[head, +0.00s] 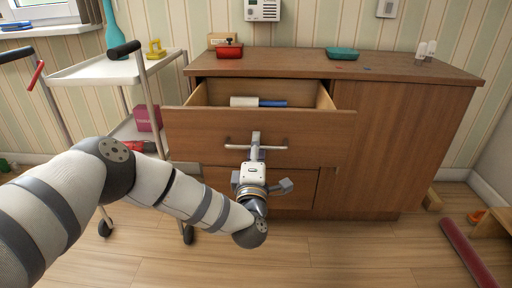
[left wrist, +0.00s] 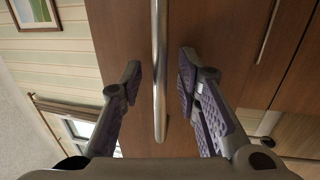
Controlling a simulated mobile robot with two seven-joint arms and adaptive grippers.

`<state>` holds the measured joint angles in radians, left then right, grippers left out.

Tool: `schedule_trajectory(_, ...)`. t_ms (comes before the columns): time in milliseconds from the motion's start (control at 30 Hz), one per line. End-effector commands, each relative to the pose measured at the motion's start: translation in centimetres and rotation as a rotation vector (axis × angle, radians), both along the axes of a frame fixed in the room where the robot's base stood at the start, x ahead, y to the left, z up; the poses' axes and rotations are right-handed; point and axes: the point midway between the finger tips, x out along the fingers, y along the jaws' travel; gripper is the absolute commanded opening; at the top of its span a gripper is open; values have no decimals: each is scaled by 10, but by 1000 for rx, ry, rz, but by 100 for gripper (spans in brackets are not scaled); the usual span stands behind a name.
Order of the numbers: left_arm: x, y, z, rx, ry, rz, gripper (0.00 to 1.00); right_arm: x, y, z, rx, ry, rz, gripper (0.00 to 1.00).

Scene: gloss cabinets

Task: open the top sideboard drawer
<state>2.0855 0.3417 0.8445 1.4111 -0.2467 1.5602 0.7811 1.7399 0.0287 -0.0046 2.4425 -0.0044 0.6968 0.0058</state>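The brown wooden sideboard (head: 400,150) stands against the wall. Its top drawer (head: 190,125) is pulled out, with its inside showing from above. A metal bar handle (head: 275,148) runs across the drawer front. My left gripper (head: 256,143) is at the middle of this handle. In the left wrist view the handle bar (left wrist: 159,60) passes between the two fingers of my left gripper (left wrist: 158,85). The fingers are apart, with a gap showing on each side of the bar. My right gripper is not in view.
The drawer holds a white and blue item (head: 258,102). A white trolley (head: 95,73) stands close on the left. A red box (head: 229,51) and a teal dish (head: 342,54) sit on the sideboard top. A dark red bar (head: 468,252) lies at the lower right.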

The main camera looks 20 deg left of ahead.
Motion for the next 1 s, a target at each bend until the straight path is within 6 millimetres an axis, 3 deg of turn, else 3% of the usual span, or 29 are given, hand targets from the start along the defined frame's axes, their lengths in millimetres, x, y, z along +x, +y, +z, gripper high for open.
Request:
schedule_trajectory(167, -9, -3, -3, 0, 2, -1, 30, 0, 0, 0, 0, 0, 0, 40)
schedule_trajectory(400, -68, -20, -16, -1, 5, -3, 30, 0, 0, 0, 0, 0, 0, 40)
schedule_trajectory(600, -105, -31, -23, 0, 3, -2, 30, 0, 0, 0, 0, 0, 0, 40)
schedule_trajectory(1000, -113, -32, -24, 0, 0, 0, 30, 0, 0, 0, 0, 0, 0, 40)
